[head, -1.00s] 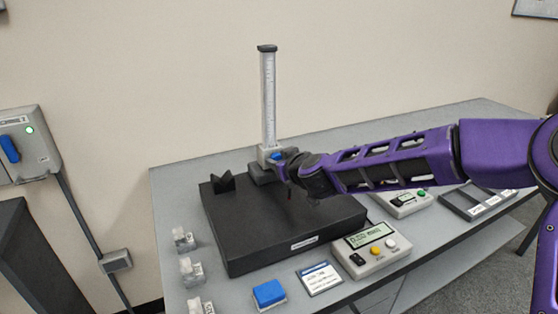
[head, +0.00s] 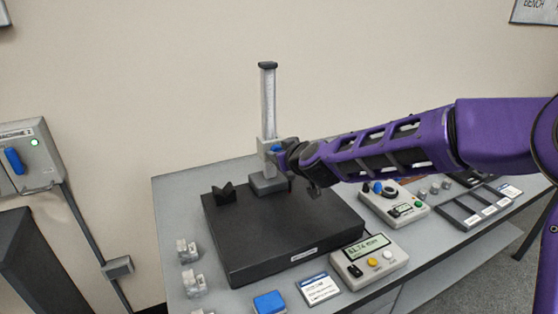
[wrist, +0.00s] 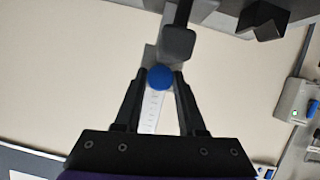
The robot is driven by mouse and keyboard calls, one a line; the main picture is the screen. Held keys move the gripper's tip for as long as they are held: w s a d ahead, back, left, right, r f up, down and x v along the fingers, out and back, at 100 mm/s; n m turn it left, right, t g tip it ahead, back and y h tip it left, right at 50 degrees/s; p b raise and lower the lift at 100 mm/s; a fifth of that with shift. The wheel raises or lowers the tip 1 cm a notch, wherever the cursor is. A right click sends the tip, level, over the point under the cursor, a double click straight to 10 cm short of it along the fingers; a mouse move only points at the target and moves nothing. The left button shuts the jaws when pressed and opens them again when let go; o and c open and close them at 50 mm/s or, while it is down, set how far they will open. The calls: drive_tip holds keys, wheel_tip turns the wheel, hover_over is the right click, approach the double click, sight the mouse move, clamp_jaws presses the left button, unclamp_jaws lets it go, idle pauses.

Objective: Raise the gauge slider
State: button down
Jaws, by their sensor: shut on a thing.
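The height gauge is a pale upright column with a scale (head: 268,103), standing on a dark foot (head: 267,184) on the black plate. Its grey slider (head: 266,146) sits low on the column, with a clear gap above the foot. My gripper (head: 279,153) is at the slider's right side in the head view. In the wrist view my gripper (wrist: 160,76) has its two fingers on either side of the slider's round blue knob (wrist: 159,77), shut on it. The arm partly hides the knob in the head view.
The black plate (head: 285,240) carries a V-block (head: 223,193) at left. The air above the slider is clear.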

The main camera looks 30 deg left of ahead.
wheel_tip(320, 180, up, 10)
drive_tip(key=p, duration=0.3)
drive_tip(key=shift+r+p, duration=0.2)
drive_tip(key=shift+p, duration=0.15)
drive_tip(key=c, duration=0.5)
unclamp_jaws()
drive_tip(key=shift+f, duration=0.1)
drive_tip(key=p+v, duration=0.1)
drive_tip(key=v, duration=1.6)
drive_tip(key=shift+p, duration=0.3)
